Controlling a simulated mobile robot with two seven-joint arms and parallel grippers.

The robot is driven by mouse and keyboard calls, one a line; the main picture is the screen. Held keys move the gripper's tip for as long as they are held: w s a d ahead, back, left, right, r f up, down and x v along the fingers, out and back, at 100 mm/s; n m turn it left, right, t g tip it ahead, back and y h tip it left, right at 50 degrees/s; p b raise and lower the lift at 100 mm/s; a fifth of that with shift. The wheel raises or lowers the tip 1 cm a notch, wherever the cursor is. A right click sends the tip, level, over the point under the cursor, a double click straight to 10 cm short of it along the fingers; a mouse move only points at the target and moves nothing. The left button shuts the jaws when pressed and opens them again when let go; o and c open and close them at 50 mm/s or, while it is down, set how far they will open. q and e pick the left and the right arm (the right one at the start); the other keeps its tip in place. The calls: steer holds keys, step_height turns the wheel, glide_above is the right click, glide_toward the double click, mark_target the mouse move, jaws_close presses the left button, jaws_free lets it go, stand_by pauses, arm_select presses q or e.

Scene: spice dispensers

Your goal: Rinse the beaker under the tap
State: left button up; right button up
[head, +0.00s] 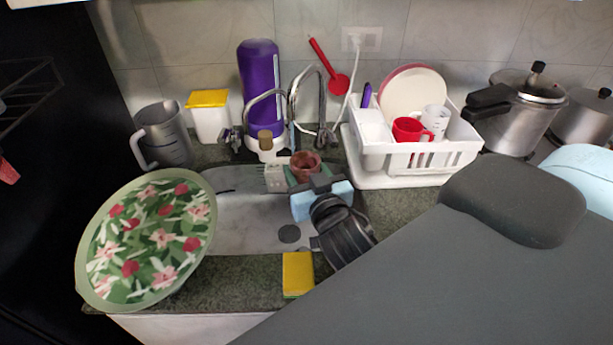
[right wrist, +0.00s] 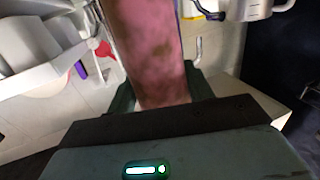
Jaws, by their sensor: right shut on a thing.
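The reddish-brown beaker (head: 305,164) is over the back of the sink (head: 260,235), close to the curved metal tap (head: 322,90). In the head view its opening faces up. My right gripper (head: 303,181) is shut on it, with dark fingers on its sides. In the right wrist view the beaker (right wrist: 150,50) shows as a blotchy pink-brown wall between the fingers (right wrist: 160,95). Its lower part is hidden in the head view by my gripper. I cannot see any water running. My left gripper is not in view.
A white dish rack (head: 430,160) with a plate and cups stands right of the sink. A floral tray (head: 150,240) leans at the left. A yellow sponge (head: 298,272) lies at the front edge. A purple-cased filter (head: 260,75) stands behind the sink.

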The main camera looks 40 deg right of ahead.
steer(key=w+d+f, duration=0.2)
steer(key=w+d, duration=0.3)
steer(key=w, duration=0.3)
steer(key=shift+w, duration=0.35)
steer(key=shift+s+d+r, duration=0.1)
steer(key=shift+d, duration=0.1)
stand_by(0.7)
steer(key=shift+s+d, duration=0.2)
steer(key=shift+d, duration=0.2)
steer(key=shift+a, duration=0.2)
steer(key=shift+w+a, duration=0.3)
steer(key=shift+a, duration=0.05)
steer(key=shift+s+d, duration=0.15)
steer(key=shift+d, duration=0.05)
stand_by(0.6)
steer(key=shift+s+d, duration=0.2)
steer(key=shift+d, duration=0.15)
steer(key=shift+w+a, duration=0.15)
steer(key=shift+a, duration=0.1)
